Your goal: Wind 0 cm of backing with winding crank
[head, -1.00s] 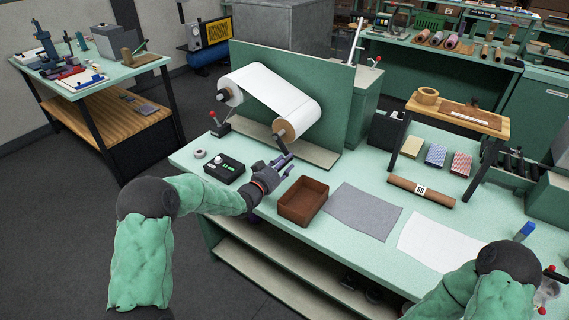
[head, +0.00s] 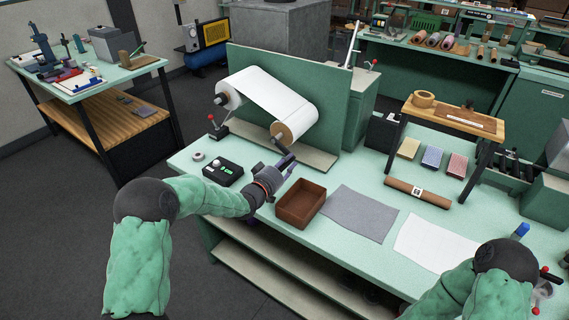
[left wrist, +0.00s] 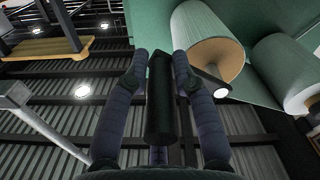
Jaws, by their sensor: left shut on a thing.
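The winding crank (head: 278,142) sticks out from the front roll of the backing winder. Its dark handle (left wrist: 160,100) stands between the fingers in the left wrist view. My left gripper (head: 284,164) is shut on this handle, with a finger on each side. White backing (head: 268,98) stretches between the rear roll (head: 228,94) and the front roll (head: 300,120), both on a green upright panel (head: 330,92). The front roll also shows in the left wrist view (left wrist: 213,52). My right arm is at the lower right of the head view, and its gripper is not in view.
A small black control box (head: 223,171) with a green display lies left of my left gripper. A brown open tray (head: 300,204) sits close to its right. A grey sheet (head: 359,213), a white sheet (head: 436,247) and a brown tube (head: 418,192) lie further right.

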